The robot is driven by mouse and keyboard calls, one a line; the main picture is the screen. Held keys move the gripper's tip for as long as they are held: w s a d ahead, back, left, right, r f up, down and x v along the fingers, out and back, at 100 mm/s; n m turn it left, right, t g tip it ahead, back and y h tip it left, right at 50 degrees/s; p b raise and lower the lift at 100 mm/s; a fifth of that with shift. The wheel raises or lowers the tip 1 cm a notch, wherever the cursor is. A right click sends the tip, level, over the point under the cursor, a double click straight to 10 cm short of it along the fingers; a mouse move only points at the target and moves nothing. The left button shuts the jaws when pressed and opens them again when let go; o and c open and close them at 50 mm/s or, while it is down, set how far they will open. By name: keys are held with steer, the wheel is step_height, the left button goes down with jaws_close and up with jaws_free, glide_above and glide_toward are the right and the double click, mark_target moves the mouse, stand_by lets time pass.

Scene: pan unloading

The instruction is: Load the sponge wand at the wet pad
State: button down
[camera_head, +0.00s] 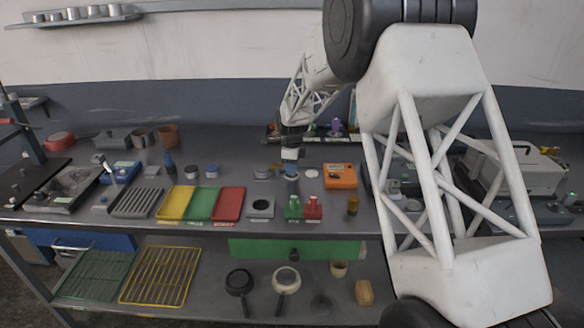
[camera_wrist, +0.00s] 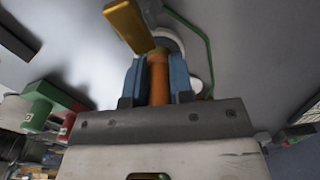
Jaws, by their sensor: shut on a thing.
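My gripper (camera_head: 291,165) is low over the middle of the bench in the head view. In the wrist view, its two blue fingers (camera_wrist: 158,80) are shut on an orange upright handle (camera_wrist: 158,76), seemingly the sponge wand. A golden-yellow block (camera_wrist: 128,25) shows by the handle's far end; I cannot tell whether it is joined to it. A pale round piece (camera_wrist: 167,40) lies beyond the handle, partly hidden. A white disc (camera_head: 311,173) lies just right of my gripper in the head view. I cannot tell which round piece is the wet pad.
An orange box (camera_head: 340,176) stands right of the disc. Yellow (camera_head: 175,203), green (camera_head: 202,204) and red (camera_head: 229,204) trays lie left. My arm hides part of the right side.

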steer(key=shift+f, duration=0.15)
steer(key=shift+r, duration=3.6)
steer(key=shift+d, duration=0.1)
steer(key=d+r+n, duration=0.3)
steer(key=d+n, duration=0.7)
steer(key=d+r+n, duration=0.4)
steer(key=d+n, duration=0.5)
steer(key=d, duration=0.1)
steer(key=shift+w+n, duration=0.15)
steer(key=shift+n, duration=0.25)
steer(key=shift+r, duration=0.1)
